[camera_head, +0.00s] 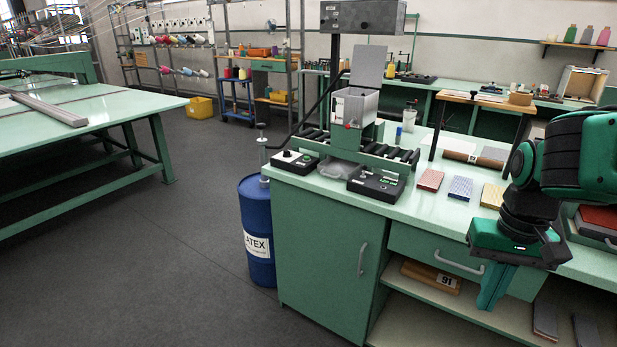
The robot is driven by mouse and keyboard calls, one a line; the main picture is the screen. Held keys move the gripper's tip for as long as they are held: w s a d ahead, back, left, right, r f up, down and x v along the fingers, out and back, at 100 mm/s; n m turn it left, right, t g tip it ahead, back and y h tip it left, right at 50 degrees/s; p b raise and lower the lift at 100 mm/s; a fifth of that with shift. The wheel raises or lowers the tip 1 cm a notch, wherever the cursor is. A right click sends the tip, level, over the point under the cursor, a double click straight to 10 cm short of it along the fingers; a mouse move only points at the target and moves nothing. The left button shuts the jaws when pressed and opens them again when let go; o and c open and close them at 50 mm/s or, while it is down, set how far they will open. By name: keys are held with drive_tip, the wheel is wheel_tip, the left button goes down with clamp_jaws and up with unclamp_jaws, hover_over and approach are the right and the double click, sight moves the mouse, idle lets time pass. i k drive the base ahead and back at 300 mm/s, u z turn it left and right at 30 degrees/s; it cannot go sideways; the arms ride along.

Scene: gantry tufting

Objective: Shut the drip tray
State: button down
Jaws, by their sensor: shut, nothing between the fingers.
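A latex-coating station with a row of dark rollers (400,155) stands on the left end of the green workbench. A clear box with a raised grey lid (367,66) sits above the rollers. A pale, translucent tray-like part (344,172) shows low at the front of the station, between two black control boxes. It may be the drip tray; I cannot tell how far out it stands. My gripper (492,302) points down in front of the bench at the right, shut and empty, well apart from the station.
Control boxes (294,161) and (377,184) flank the pale part. A blue latex drum (257,225) stands left of the bench. Coloured blocks (460,188) lie on the benchtop. A drawer (435,252) and open shelf are below.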

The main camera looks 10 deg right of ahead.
sight(332, 167)
drive_tip(key=u, duration=2.6)
drive_tip(key=k, duration=0.9)
drive_tip(key=z, duration=1.8)
drive_tip(key=i, duration=1)
